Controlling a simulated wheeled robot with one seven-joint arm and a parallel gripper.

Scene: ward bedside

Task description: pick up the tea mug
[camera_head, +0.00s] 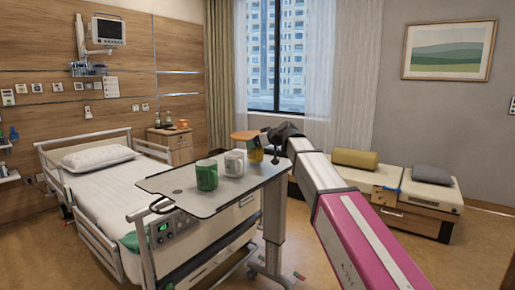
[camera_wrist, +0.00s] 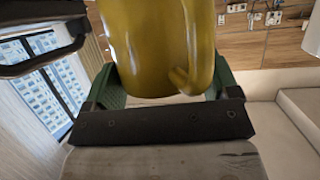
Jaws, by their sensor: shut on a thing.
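A yellow mug (camera_head: 255,154) is at the far right end of the overbed table (camera_head: 180,203). It fills the top middle of the wrist view (camera_wrist: 150,45), with its handle toward the right. My gripper (camera_head: 268,150) is shut on this mug, with a green-padded finger on each side of it in the wrist view (camera_wrist: 168,85). A white mug (camera_head: 234,163) and a green mug (camera_head: 207,175) stand upright on the table to the left of the yellow one. I cannot tell whether the yellow mug's base touches the table.
The bed (camera_head: 95,185) lies behind and left of the table. A round orange-brown tabletop (camera_head: 244,135) is just behind the yellow mug. A bedside cabinet (camera_head: 172,146) stands by the wall. A low bench with cushions (camera_head: 355,160) is at the right. Floor shows between bench and table.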

